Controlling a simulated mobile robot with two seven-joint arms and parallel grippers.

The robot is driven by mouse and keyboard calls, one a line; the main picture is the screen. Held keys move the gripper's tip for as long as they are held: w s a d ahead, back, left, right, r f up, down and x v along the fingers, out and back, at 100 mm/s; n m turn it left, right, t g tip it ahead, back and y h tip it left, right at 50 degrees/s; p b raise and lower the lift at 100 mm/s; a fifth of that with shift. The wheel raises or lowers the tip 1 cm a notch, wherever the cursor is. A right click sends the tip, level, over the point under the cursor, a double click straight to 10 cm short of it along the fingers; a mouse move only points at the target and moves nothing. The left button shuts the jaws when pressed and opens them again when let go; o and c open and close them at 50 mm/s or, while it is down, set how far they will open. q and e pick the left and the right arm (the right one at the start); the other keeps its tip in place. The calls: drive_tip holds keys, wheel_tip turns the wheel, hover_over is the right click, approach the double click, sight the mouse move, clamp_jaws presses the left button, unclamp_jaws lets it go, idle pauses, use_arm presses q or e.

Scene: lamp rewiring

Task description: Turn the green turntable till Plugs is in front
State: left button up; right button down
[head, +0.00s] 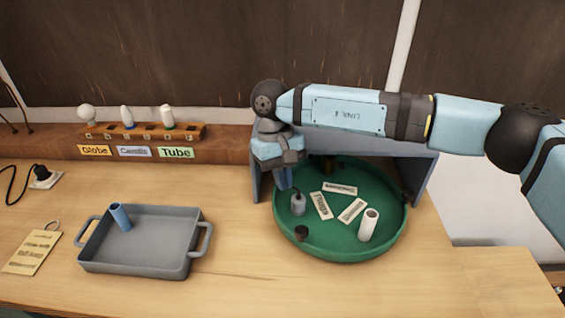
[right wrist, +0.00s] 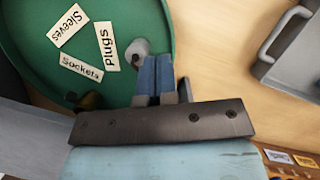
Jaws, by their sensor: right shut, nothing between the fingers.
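The green turntable (head: 335,245) stands on the bench, partly under a grey cover. Its Plugs label (head: 321,205) is on the left part of the disc, the Sleeves label (head: 352,210) front right and the Sockets label (head: 340,188) toward the back. The right wrist view shows the Plugs label (right wrist: 107,46) too. A grey plug-like piece (head: 298,204) stands left of Plugs, and a white sleeve (head: 368,225) stands front right. My right gripper (head: 285,183) is shut and empty, pointing down at the turntable's left side, close behind the grey piece. My left gripper is out of view.
The grey cover (head: 426,180) has side walls around the turntable's back. A small dark round piece (head: 301,232) sits on its front left. A grey tray (head: 140,260) with a blue cylinder (head: 121,216) stands left. A bulb rack (head: 140,131) is at the back left.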

drive_tip(key=x, duration=0.4)
drive_tip(key=shift+w+d, duration=0.1)
drive_tip(key=shift+w, duration=0.05)
drive_tip(key=s, duration=0.1)
drive_tip(key=s+d+f+p, duration=0.1)
drive_tip(key=s, duration=0.1)
drive_tip(key=shift+d, duration=0.2)
drive_tip(key=shift+s+d+f, duration=0.1)
drive_tip(key=shift+s+d, duration=0.1)
drive_tip(key=shift+s, duration=0.05)
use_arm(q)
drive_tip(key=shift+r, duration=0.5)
use_arm(e)
drive_tip(key=shift+s+f, duration=0.1)
drive_tip(key=shift+f, duration=0.05)
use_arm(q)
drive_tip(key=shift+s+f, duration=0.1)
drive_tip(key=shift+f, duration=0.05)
use_arm(e)
drive_tip(key=shift+s, duration=0.1)
